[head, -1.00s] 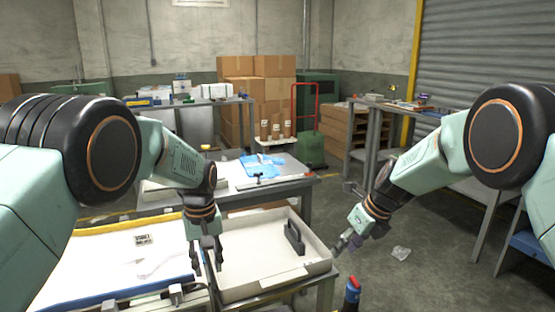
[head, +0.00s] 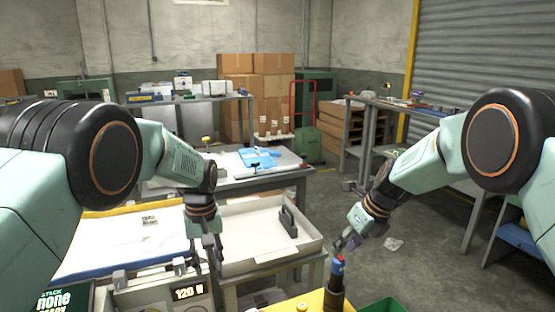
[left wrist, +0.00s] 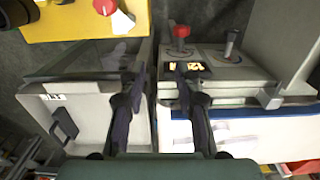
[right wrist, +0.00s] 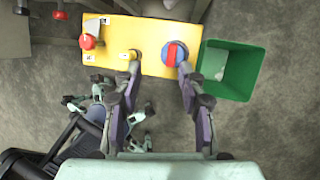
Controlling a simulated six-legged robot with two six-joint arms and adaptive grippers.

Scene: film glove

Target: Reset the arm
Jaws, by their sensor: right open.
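My left gripper (head: 207,258) hangs fingers down at the left front, over the gap between the white-topped bench and the pale tray. In the left wrist view its two fingers (left wrist: 160,82) are spread apart with nothing between them, so it is open. My right gripper (head: 345,246) is at the right, close above a dark post with a red and blue top (head: 337,265). In the right wrist view its fingers (right wrist: 160,75) are wide apart and empty, with the yellow panel (right wrist: 150,52) beyond them. Both arms are bent and hold nothing.
A control box with a lit display (head: 188,292) is at the front left. A green bin (right wrist: 246,60) stands beside the yellow panel. Open floor (head: 420,265) lies to the right.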

